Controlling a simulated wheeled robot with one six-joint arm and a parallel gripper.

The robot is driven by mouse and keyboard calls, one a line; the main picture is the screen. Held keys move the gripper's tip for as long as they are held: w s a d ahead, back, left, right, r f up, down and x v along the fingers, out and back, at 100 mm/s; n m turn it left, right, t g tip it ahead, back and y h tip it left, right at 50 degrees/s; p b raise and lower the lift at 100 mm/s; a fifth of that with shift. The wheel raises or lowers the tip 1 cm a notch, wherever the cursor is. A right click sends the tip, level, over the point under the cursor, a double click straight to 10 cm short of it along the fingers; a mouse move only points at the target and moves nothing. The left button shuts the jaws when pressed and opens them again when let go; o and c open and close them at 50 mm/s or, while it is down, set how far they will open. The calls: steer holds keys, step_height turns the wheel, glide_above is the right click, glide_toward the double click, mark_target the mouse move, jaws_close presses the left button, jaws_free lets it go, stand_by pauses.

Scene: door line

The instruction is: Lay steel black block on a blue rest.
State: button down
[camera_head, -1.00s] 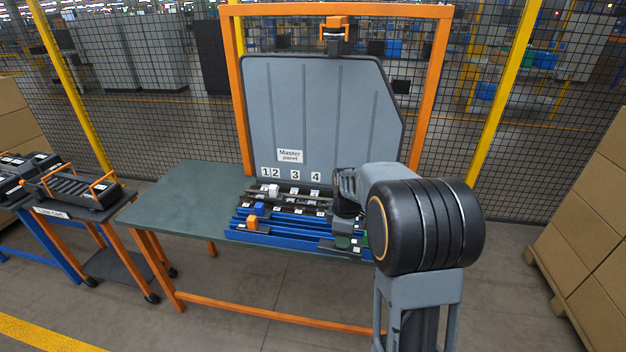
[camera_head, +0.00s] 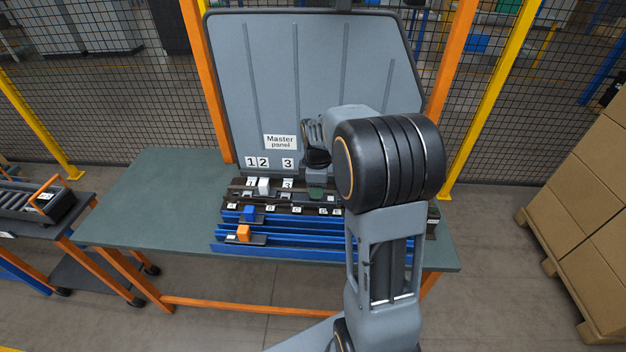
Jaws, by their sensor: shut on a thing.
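My gripper (camera_head: 316,178) is at the back of the green table, in front of the grey master panel, beside the right part of the upper row of rests. It is shut on a dark greyish-green block (camera_head: 316,193), mostly hidden by the gripper; its exact colour and whether it touches a rest are unclear. Long blue rests (camera_head: 290,246) run across the front of the fixture. A blue block (camera_head: 249,213) and an orange block (camera_head: 243,233) sit at their left ends. A white block (camera_head: 264,186) sits on the dark upper row. My arm hides the fixture's right part.
The grey master panel (camera_head: 310,85) with number plates stands behind the fixture. The green table (camera_head: 150,195) is clear on its left. Orange posts and a mesh fence stand behind. A cart (camera_head: 45,215) is at the left, stacked cartons (camera_head: 590,190) at the right.

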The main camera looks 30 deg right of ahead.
mark_target(318, 204)
steer(key=shift+s+d+f+b, duration=0.1)
steer(key=shift+f+b, duration=0.3)
steer(key=shift+f, duration=0.15)
steer(key=shift+f+b, duration=1.95)
steer(key=shift+f, duration=0.6)
steer(key=shift+f+b, duration=0.25)
steer(key=shift+b, duration=0.1)
steer(key=shift+f, duration=0.2)
steer(key=shift+f+b, duration=1.75)
steer(key=shift+f, duration=0.4)
steer(key=c, duration=0.7)
jaws_free()
steer(key=shift+s, duration=0.1)
